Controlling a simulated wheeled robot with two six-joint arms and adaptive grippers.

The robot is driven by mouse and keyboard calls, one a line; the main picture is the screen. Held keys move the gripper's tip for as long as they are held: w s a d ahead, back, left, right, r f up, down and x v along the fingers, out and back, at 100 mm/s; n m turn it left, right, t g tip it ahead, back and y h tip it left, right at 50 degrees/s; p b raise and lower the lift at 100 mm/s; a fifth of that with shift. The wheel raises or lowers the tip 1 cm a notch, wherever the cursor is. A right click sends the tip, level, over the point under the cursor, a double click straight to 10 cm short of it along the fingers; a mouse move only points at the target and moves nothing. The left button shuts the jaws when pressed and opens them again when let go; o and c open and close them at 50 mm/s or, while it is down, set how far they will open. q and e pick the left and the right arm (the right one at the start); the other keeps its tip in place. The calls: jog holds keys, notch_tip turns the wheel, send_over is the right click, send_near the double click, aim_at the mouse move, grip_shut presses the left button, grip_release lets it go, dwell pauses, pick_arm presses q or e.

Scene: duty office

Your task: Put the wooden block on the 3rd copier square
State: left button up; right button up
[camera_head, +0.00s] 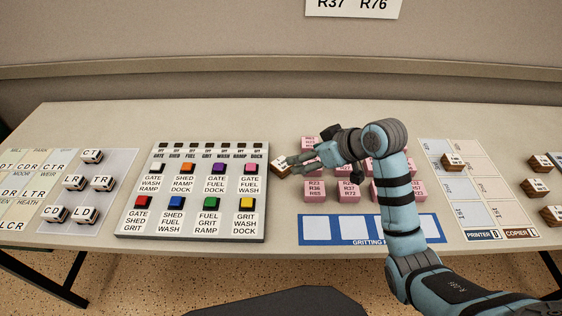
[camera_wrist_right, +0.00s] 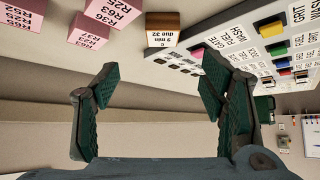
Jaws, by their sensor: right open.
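A wooden block (camera_head: 280,166) with a white label lies at the right edge of the button panel. It also shows in the right wrist view (camera_wrist_right: 162,30), ahead of the gap between the fingers. My right gripper (camera_head: 296,160) points left towards this block in the head view; its fingers are apart and empty in the wrist view (camera_wrist_right: 153,95). The copier column (camera_head: 488,187) is on the board at the right, its name at the near end. Another wooden block (camera_head: 453,160) stands on the upper part of that board. My left gripper is out of view.
The button panel (camera_head: 135,230) stands left of the gripper. Pink blocks (camera_head: 349,190) sit around and under my right arm, some hidden. A blue-framed gritting strip (camera_head: 310,241) lies in front. More wooden blocks (camera_head: 537,187) stand at the far right. White lettered blocks (camera_head: 102,183) are at left.

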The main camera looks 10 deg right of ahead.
jog(key=b, duration=0.2)
send_near(283, 164)
jog(key=x, duration=0.3)
jog(key=shift+w+a, duration=0.25)
jog(key=b+x, duration=0.1)
jog(key=x, duration=0.4)
jog(key=shift+w+f, duration=0.15)
jog(key=shift+f, duration=0.2)
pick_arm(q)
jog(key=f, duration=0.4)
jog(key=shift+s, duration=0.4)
pick_arm(e)
jog(key=shift+c, duration=0.6)
jog(key=c, duration=1.1)
